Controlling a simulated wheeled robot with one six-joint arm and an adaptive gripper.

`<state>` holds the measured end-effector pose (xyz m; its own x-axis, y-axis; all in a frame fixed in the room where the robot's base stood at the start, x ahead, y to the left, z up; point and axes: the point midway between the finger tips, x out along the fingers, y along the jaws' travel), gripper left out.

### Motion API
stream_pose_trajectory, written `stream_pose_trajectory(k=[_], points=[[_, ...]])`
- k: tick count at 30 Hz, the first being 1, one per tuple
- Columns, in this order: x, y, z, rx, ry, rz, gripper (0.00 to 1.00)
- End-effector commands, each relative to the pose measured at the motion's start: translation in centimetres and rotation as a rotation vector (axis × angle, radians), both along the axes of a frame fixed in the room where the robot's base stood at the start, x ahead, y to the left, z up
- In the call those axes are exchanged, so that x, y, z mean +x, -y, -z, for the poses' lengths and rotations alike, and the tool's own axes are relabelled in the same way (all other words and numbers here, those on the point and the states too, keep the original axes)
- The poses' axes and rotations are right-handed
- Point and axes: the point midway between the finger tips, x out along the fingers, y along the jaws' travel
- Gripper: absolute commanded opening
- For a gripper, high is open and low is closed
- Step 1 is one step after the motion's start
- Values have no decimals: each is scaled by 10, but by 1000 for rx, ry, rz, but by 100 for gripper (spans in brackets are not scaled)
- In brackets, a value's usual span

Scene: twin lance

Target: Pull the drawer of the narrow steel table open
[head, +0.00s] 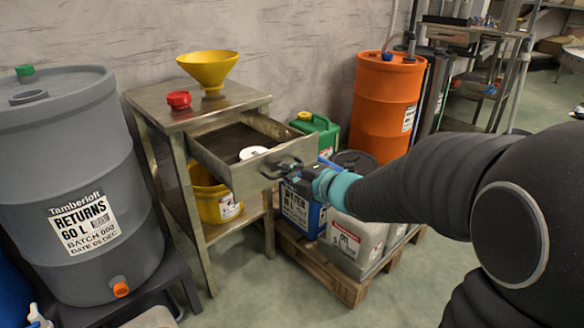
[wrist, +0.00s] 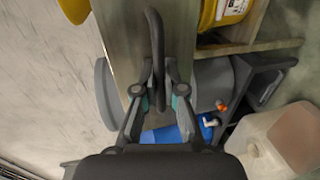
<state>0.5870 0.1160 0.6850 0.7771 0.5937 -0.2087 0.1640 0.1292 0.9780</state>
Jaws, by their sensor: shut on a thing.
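The narrow steel table (head: 150,100) stands against the wall, left of the middle in the head view. Its drawer (head: 240,180) is pulled well out, and a white round thing (head: 254,152) lies inside. My gripper (head: 284,170) is at the drawer front, shut on the dark handle. In the wrist view the handle (wrist: 155,50) runs between the two fingers of my gripper (wrist: 155,92). The drawer front (wrist: 125,35) shows behind it as a pale metal face.
A yellow funnel (head: 209,68) and a red cap (head: 178,100) stand on the tabletop. A yellow bucket (head: 215,203) sits on the lower shelf. A grey drum (head: 75,170) is at left. Canisters on a wooden pallet (head: 335,285) and an orange drum (head: 385,105) are at right.

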Motion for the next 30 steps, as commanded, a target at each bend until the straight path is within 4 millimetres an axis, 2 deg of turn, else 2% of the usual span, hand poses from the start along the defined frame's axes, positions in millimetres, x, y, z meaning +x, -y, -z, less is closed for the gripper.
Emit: stream_pose_trajectory(k=[11, 12, 13, 23, 26, 30], points=[[-1, -1, 0, 0, 0, -3, 0], [-1, -1, 0, 0, 0, -3, 19], [-1, -1, 0, 0, 0, -3, 20], [-2, 2, 0, -1, 0, -1, 20], [-8, 7, -2, 1, 1, 0, 20], [-25, 21, -7, -1, 2, 4, 20]])
